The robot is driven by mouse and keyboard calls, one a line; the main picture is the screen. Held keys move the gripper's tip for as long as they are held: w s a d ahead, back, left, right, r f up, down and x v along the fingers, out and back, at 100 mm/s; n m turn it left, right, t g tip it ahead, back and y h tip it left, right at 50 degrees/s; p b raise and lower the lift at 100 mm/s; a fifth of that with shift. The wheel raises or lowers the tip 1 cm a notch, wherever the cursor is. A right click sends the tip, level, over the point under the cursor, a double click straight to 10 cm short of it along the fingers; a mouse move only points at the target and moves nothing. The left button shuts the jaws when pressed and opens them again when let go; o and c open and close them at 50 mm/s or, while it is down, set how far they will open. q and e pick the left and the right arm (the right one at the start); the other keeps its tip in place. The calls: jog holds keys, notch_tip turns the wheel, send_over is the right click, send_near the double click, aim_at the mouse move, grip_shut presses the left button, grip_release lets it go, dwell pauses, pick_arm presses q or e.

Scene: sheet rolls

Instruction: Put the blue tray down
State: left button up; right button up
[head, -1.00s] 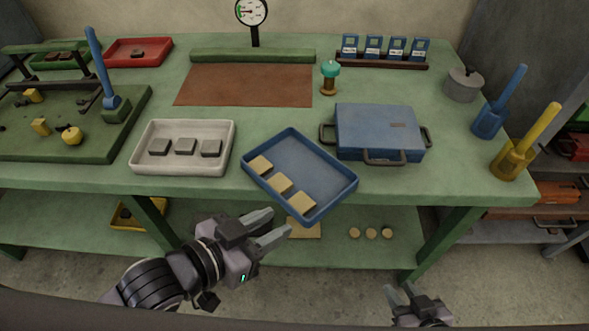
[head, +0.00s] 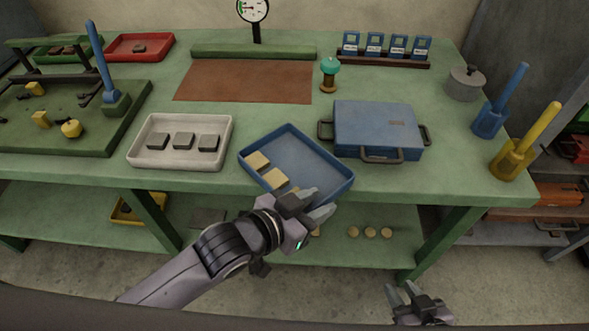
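The blue tray (head: 312,157) lies turned at an angle on the green workbench, and its near corner appears to reach past the front edge. Tan blocks (head: 258,161) lie along its left side; the nearest is mostly hidden by my gripper. My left gripper (head: 318,203) is at the tray's near corner with its fingers apart. Whether the fingers touch the rim or have it between them cannot be told. My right gripper (head: 401,291) is open and empty, low in front of the bench, away from the tray.
A white tray (head: 134,160) with grey blocks stands left of the blue tray. A blue case (head: 375,125) with handles stands close on its right. A brown mat (head: 245,84) lies bare behind. Yellow (head: 512,158) and blue (head: 488,122) holders stand at the right end.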

pick_arm(q)
jog(key=shift+x, duration=0.9)
grip_shut()
jog(key=shift+r, duration=0.1)
dwell(0.7)
